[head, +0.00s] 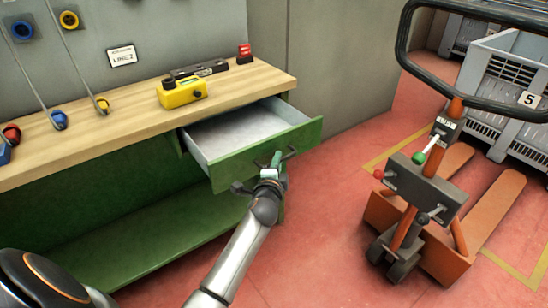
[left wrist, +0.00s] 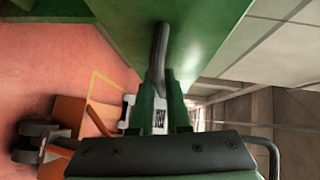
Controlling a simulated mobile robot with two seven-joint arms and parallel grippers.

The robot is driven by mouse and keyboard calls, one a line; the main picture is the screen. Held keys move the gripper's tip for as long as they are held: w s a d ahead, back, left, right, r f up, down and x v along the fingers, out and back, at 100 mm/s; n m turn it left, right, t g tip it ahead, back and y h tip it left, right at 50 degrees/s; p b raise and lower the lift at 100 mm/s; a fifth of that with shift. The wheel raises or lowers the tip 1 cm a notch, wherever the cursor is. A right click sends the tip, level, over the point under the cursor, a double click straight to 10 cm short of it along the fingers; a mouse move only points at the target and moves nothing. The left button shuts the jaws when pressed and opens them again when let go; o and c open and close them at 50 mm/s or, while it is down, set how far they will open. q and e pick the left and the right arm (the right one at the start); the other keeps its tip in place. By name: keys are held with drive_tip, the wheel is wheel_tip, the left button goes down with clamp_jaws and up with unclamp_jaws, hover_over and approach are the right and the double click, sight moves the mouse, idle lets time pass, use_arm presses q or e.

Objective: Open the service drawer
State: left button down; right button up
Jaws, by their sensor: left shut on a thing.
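The service drawer (head: 304,137) is a green-fronted drawer with a pale grey inside, under the wooden worktop. It stands pulled out, and its inside looks empty. My left gripper (head: 274,166) is at the drawer's front, shut on its dark bar handle (head: 290,152). In the left wrist view, the handle (left wrist: 160,45) runs between the two green fingers (left wrist: 163,105), with the green drawer front (left wrist: 115,20) beyond. My right gripper is not in view.
The wooden worktop (head: 130,115) carries a yellow device (head: 182,93), a dark tool (head: 198,69) and a red item (head: 244,54). A green lower shelf (head: 150,222) is beneath. An orange pallet truck (head: 420,215) stands to the right; red floor (head: 325,215) lies clear between.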

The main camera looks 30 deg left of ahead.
use_arm(q)
drive_tip(key=shift+s+d, duration=0.1)
drive_tip(key=shift+d, duration=0.15)
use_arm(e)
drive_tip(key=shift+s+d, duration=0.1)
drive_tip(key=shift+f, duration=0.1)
use_arm(q)
drive_tip(key=c, duration=0.9)
unclamp_jaws()
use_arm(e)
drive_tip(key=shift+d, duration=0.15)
use_arm(q)
drive_tip(key=shift+s, duration=0.1)
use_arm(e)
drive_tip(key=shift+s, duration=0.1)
